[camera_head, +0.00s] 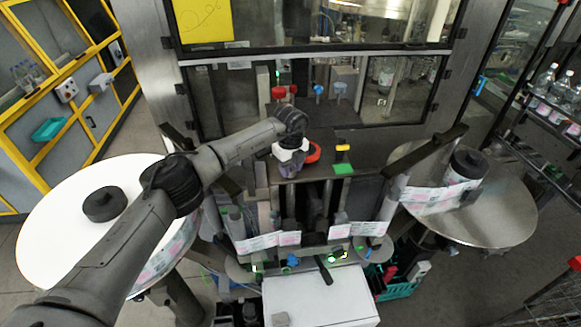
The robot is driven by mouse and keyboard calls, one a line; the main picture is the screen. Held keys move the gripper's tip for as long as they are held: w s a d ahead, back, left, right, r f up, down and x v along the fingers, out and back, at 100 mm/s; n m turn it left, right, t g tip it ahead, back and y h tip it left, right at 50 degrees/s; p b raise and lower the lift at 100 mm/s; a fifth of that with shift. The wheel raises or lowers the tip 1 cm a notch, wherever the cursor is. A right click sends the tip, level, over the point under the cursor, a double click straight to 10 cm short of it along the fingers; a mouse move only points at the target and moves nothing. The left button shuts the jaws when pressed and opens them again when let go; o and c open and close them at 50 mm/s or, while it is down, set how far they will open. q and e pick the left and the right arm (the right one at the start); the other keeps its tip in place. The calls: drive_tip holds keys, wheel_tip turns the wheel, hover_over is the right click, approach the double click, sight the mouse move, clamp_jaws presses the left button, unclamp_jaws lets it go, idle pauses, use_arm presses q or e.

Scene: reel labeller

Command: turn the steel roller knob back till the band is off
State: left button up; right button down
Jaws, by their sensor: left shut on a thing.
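My left arm comes in from the lower left, and my left gripper (289,169) points down over the middle of the labeller. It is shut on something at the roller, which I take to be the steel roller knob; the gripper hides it. The label band, white with pink labels, shows at the left of the centre (262,243) and again at the right of it (370,229). Whether the band touches the roller cannot be told. My right gripper is not in view.
A white reel disc (60,215) stands left and a steel reel plate (500,215) right. A red knob (313,153) is close beside my gripper. A yellow-black part (343,148) stands to the right. A white box (325,298) is in front, with a green crate (398,287) beside it.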

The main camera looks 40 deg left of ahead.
use_arm(q)
drive_tip(key=o, duration=0.9)
drive_tip(key=shift+r, duration=0.1)
wheel_tip(320, 180, up, 14)
drive_tip(key=b, duration=0.4)
